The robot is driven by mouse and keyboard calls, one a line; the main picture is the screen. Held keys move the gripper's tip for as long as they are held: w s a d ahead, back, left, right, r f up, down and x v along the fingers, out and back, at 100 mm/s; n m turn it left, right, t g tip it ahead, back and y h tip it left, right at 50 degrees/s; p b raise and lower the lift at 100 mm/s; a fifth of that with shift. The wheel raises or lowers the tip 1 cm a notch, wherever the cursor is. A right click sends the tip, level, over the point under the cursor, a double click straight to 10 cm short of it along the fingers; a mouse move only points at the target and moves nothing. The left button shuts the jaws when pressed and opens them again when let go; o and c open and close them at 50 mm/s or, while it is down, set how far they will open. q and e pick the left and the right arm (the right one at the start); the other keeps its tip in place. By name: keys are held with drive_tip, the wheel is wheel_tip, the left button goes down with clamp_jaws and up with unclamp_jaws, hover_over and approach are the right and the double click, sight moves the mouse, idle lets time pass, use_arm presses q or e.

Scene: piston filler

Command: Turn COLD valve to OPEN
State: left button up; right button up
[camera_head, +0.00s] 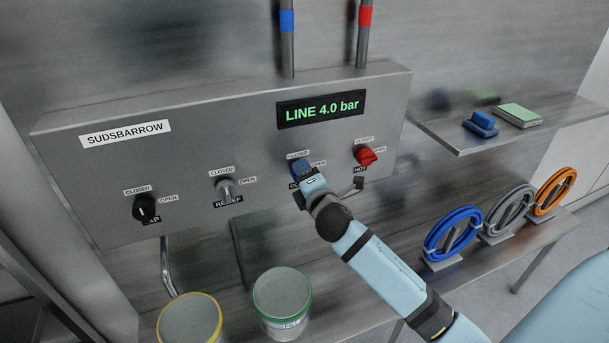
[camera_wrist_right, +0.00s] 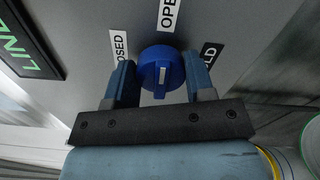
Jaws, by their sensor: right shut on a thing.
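The COLD valve is a blue knob (camera_head: 299,168) on the grey panel (camera_head: 90,185), under the blue-banded pipe. In the right wrist view the knob (camera_wrist_right: 161,65) sits between the fingers of my right gripper (camera_wrist_right: 160,78), which are shut on its sides. Its white mark lies roughly in line with the OPEN label (camera_wrist_right: 169,14). The CLOSED label (camera_wrist_right: 119,46) is to the left and the COLD label (camera_wrist_right: 210,54), partly hidden, to the right. In the head view my right gripper (camera_head: 308,180) covers much of the knob. My left gripper is not in view.
The red HOT knob (camera_head: 366,156) is close to the right. A grey knob (camera_head: 225,188) and a black knob (camera_head: 145,208) are to the left. The display (camera_head: 320,108) reads LINE 4.0 bar. Green-rimmed (camera_head: 282,300) and yellow-rimmed (camera_head: 190,322) buckets stand below; coiled hoses (camera_head: 453,234) are at right.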

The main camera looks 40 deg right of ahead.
drive_tip(key=shift+m, duration=0.3)
idle(0.4)
drive_tip(key=o, duration=0.9)
drive_tip(key=b+v, duration=0.2)
drive_tip(key=v, duration=1.2)
drive_tip(key=shift+w+b, duration=0.1)
drive_tip(key=shift+b, duration=0.25)
